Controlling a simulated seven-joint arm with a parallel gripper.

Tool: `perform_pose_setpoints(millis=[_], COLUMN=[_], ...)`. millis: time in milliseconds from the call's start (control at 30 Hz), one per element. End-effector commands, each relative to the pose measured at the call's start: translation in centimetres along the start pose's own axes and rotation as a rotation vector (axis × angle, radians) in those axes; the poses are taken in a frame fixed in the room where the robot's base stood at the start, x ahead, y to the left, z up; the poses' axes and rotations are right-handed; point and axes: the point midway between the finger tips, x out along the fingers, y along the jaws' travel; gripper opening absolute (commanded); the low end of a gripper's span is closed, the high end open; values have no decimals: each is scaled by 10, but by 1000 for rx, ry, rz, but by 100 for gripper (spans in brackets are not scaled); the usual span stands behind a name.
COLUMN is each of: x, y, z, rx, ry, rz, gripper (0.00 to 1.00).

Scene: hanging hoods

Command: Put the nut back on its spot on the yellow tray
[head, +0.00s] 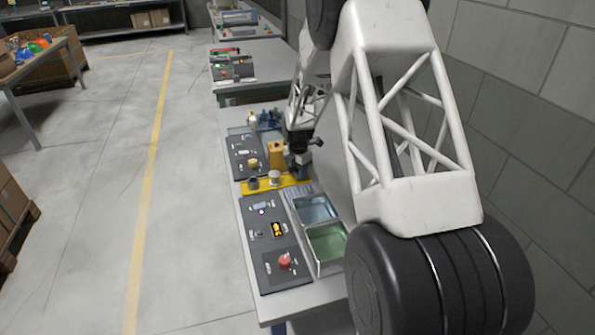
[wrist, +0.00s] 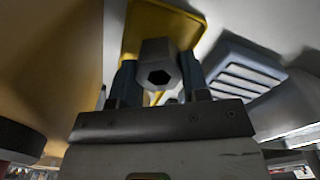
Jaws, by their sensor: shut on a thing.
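The nut (wrist: 158,65) is a grey hexagonal piece with a dark hole, seen in the wrist view between my two fingers. My gripper (wrist: 160,85) is shut on it. The yellow tray (wrist: 133,28) shows behind the nut; I cannot tell whether the nut touches it. In the head view the yellow tray (head: 260,190) lies across the bench, with my gripper (head: 297,170) at its right end. The nut cannot be made out clearly there, and its spot on the tray is not distinguishable.
A tan upright block (head: 276,153) stands close left of my gripper and fills the left of the wrist view (wrist: 45,60). A dark cylinder (head: 253,183) and a pale cylinder (head: 274,177) stand on the tray. Metal bins (head: 315,209) and control panels (head: 265,228) lie nearer.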

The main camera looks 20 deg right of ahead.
Motion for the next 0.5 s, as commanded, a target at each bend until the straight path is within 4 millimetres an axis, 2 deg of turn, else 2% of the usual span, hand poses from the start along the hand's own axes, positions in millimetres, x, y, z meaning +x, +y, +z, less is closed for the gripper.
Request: perform_pose_setpoints(millis=[500], x=[7], y=[0], z=[0], rx=[0], ry=[0], rz=[0], gripper=[13])
